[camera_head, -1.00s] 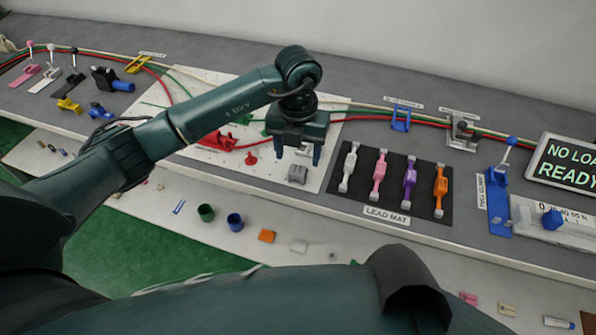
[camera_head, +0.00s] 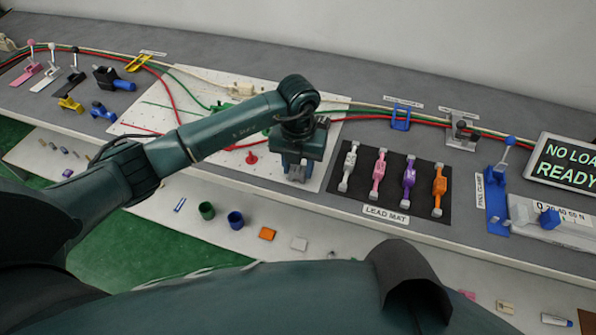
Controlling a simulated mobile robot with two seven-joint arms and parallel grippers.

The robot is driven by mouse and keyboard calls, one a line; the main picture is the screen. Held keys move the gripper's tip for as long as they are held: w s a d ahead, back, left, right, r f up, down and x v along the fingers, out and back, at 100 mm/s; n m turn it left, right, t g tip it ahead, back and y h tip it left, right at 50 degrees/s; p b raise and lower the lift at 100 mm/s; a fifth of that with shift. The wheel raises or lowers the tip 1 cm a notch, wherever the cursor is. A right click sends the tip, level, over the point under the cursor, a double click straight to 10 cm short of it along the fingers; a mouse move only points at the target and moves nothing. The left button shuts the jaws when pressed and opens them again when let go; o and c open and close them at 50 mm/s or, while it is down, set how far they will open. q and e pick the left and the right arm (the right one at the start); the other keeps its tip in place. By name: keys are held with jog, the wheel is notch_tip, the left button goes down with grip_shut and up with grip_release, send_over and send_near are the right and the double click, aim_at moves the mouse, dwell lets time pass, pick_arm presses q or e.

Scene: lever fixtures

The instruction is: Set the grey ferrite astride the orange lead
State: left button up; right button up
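The grey ferrite (camera_head: 297,173) is a small block on the white pegboard, left of the lead mat. My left gripper (camera_head: 298,167) is down over it, with its fingers at the ferrite's sides. The gripper hides much of the ferrite, and I cannot tell whether the fingers press on it. The orange lead (camera_head: 440,182) lies on the black lead mat (camera_head: 422,207), the rightmost of the leads there. My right gripper is out of view.
White, pink and purple leads (camera_head: 409,180) lie left of the orange one. A blue pull-clamp fixture (camera_head: 497,195) stands right of the mat. Red, green and white cables run behind. Cups (camera_head: 235,219) and small blocks sit on the lower front shelf.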

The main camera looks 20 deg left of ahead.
pick_arm(q)
jog(key=c, duration=0.5)
